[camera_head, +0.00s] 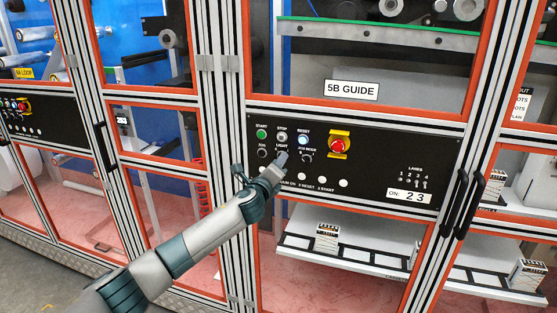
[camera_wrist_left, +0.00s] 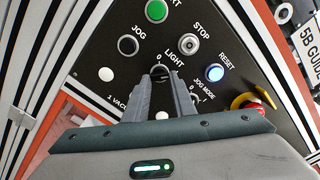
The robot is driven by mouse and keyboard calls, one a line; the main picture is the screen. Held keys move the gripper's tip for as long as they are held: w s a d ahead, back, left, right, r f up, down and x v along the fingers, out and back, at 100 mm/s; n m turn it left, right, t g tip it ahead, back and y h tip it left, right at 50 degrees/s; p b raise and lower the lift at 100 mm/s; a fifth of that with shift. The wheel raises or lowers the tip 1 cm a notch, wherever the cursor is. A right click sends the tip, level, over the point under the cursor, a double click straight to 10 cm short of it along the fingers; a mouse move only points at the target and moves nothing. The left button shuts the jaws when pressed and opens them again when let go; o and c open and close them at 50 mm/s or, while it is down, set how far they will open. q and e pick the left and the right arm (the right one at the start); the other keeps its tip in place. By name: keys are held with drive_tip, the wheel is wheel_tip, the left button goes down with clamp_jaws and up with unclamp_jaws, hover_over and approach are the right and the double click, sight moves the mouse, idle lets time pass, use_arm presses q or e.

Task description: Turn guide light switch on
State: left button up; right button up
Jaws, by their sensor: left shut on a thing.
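The guide light switch (camera_wrist_left: 160,69) is a small dark rotary knob under the LIGHT label on the black 5B GUIDE panel (camera_head: 375,165). In the left wrist view its top shows at the fingertips, with a "0" mark above it; the fingers hide the rest and its setting. My left gripper (camera_wrist_left: 165,76) is shut on this switch. In the head view the left gripper (camera_head: 281,160) reaches the panel from the lower left and covers the switch. My right gripper is in neither view.
Close around are the green START button (camera_wrist_left: 156,11), the STOP button (camera_wrist_left: 189,43), the lit RESET button (camera_wrist_left: 214,73), the JOG knob (camera_wrist_left: 128,45) and the red emergency stop (camera_head: 338,146). Numbered lane switches (camera_head: 413,183) sit farther right. Door handles (camera_head: 465,205) stick out at the right.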

use_arm(q)
drive_tip(key=shift+f+m, duration=0.1)
drive_tip(key=shift+m, duration=0.5)
drive_tip(key=o, duration=1.1)
drive_tip(key=shift+c, duration=0.2)
drive_tip(key=shift+s, duration=0.2)
drive_tip(key=b+v, duration=0.4)
drive_tip(key=v, duration=1.3)
